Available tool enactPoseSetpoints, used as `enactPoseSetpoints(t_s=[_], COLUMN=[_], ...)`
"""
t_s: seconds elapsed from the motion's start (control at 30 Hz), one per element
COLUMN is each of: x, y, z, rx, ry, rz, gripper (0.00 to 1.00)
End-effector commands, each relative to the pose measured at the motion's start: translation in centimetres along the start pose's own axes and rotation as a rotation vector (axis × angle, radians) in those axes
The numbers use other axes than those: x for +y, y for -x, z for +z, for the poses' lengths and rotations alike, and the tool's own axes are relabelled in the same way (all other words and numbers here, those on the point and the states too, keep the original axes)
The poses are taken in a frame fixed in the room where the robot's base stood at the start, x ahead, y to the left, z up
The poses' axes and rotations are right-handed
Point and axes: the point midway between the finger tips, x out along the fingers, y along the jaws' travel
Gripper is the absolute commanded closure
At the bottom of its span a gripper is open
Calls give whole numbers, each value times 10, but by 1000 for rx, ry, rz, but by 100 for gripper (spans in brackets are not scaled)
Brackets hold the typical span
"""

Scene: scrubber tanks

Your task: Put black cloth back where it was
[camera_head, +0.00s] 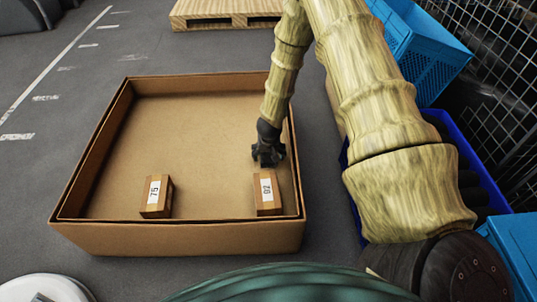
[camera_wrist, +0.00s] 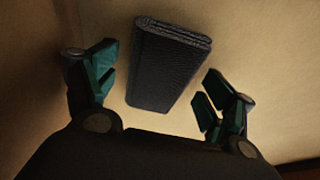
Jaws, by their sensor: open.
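The black cloth (camera_wrist: 168,65) is a folded, dark, textured bundle on the cardboard floor of the box in the wrist view. My gripper (camera_wrist: 158,88) is open, with one finger to each side of the cloth and visible gaps between fingers and cloth. In the head view my gripper (camera_head: 268,152) points down inside the right part of the cardboard box (camera_head: 180,238). I cannot make out the cloth apart from the dark gripper there.
Two small brown boxes, one labelled 75 (camera_head: 156,196) and one labelled 02 (camera_head: 267,193), stand at the box's near side. Blue crates (camera_head: 425,55) stand to the right. A wooden pallet (camera_head: 225,12) lies beyond.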

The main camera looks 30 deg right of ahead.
Motion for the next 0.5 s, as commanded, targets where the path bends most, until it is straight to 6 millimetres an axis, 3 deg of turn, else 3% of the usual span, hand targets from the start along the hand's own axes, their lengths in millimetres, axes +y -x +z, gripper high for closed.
enactPoseSetpoints(t_s=[0.17, 0.5], x=[-1, 0], y=[21, 84], z=[-2, -2], rx=[1, 0], ry=[2, 1], rz=[-1, 0], gripper=[17, 17])
